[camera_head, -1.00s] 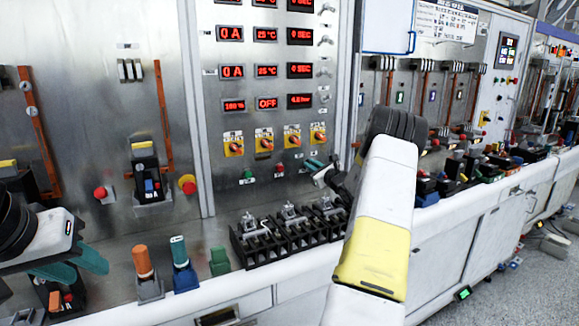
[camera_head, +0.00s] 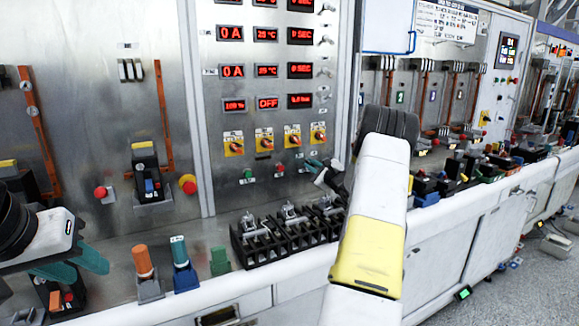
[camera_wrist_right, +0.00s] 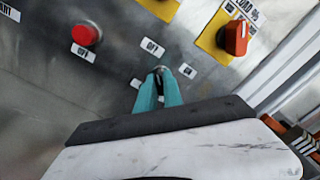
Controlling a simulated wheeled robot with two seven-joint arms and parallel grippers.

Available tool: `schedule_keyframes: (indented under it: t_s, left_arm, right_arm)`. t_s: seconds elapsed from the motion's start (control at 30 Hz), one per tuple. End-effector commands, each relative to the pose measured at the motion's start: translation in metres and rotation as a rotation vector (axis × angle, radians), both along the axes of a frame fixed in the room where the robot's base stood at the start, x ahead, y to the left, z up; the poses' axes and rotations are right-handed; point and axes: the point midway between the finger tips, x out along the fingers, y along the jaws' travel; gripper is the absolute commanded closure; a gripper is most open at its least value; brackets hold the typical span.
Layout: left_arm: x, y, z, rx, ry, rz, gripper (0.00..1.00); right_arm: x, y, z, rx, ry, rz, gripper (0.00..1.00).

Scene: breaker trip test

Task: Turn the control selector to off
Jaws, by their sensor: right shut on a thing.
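The control selector (camera_wrist_right: 159,69) is a small knob on the steel panel, mostly hidden between my right gripper's fingertips, with small white labels around it. My right gripper (camera_wrist_right: 160,78) is shut on it, its teal fingers close together. In the head view my right gripper (camera_head: 313,164) reaches the panel below the row of yellow-backed switches; the selector is too small to make out there. The angle of the knob is hard to read. My left gripper (camera_head: 85,260) is at the lower left, away from the panel; its fingertips overlap in view.
A red button (camera_wrist_right: 85,34) sits left of the selector, and an orange rotary switch (camera_wrist_right: 236,38) on a yellow plate is at upper right. Black terminal blocks (camera_head: 270,246) stand on the bench below. Orange (camera_head: 143,262) and blue-based (camera_head: 182,262) plugs stand at front left.

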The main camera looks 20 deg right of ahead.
Motion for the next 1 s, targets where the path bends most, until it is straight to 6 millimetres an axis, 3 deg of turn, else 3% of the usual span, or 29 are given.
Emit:
schedule_keyframes:
  t_s: [0.17,0.2,0.3,0.67,1.0]
  left_arm:
    - [0.000,0.000,0.000,0.000,0.000,0.000,0.64]
    - [0.000,0.000,0.000,0.000,0.000,0.000,0.64]
    - [0.000,0.000,0.000,0.000,0.000,0.000,0.64]
    - [0.000,0.000,0.000,0.000,0.000,0.000,0.64]
    - [0.000,0.000,0.000,0.000,0.000,0.000,0.64]
  right_arm:
    - [-0.001,0.000,-0.002,-0.001,0.004,0.000,1.00]
    - [-0.001,0.000,-0.002,-0.001,0.004,0.000,0.87]
    - [-0.001,0.000,-0.002,0.000,0.004,0.000,0.68]
    - [-0.003,-0.001,0.000,0.000,0.002,-0.001,0.67]
    - [-0.055,-0.006,-0.001,0.001,0.003,-0.003,0.67]
